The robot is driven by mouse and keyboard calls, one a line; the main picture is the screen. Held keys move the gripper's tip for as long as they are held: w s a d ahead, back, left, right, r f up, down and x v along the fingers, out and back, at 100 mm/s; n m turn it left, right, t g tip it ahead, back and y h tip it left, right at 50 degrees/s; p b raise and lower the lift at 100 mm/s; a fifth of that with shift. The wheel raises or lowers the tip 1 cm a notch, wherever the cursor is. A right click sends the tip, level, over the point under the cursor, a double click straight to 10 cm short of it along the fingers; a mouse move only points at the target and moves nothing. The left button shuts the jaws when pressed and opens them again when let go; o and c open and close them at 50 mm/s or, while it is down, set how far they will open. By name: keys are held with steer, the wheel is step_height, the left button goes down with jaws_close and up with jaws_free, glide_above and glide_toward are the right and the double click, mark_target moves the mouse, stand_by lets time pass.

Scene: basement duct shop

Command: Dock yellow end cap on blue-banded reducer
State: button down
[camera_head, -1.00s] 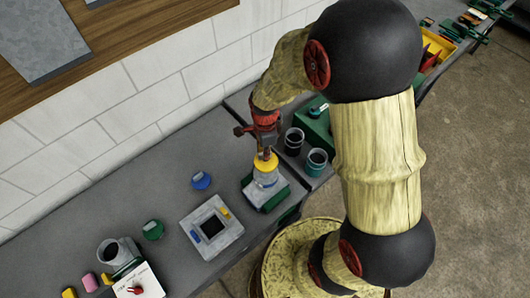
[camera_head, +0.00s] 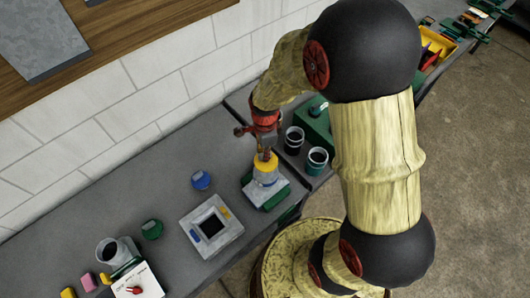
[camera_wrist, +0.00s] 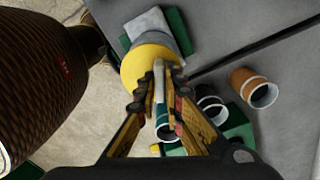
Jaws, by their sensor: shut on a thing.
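The yellow end cap (camera_head: 265,163) sits at the top of a grey reducer (camera_head: 265,178), and in the head view they look in contact. My gripper (camera_head: 265,152) points down from above and is shut on the cap. In the wrist view the yellow cap (camera_wrist: 144,66) is at my fingertips (camera_wrist: 160,72), with the grey reducer (camera_wrist: 176,32) behind it. The reducer stands on a grey and green base (camera_head: 275,195). I cannot make out a blue band on it, nor whether the cap is fully seated.
Dark and teal-banded cups (camera_head: 316,160) and a green box (camera_head: 318,125) stand close to the right. The wall (camera_head: 140,95) runs behind the bench.

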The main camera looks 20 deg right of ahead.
steer(key=shift+f, duration=0.15)
steer(key=c, duration=2.2)
jaws_free()
step_height(320, 180, up, 11)
steer(key=p, duration=0.7)
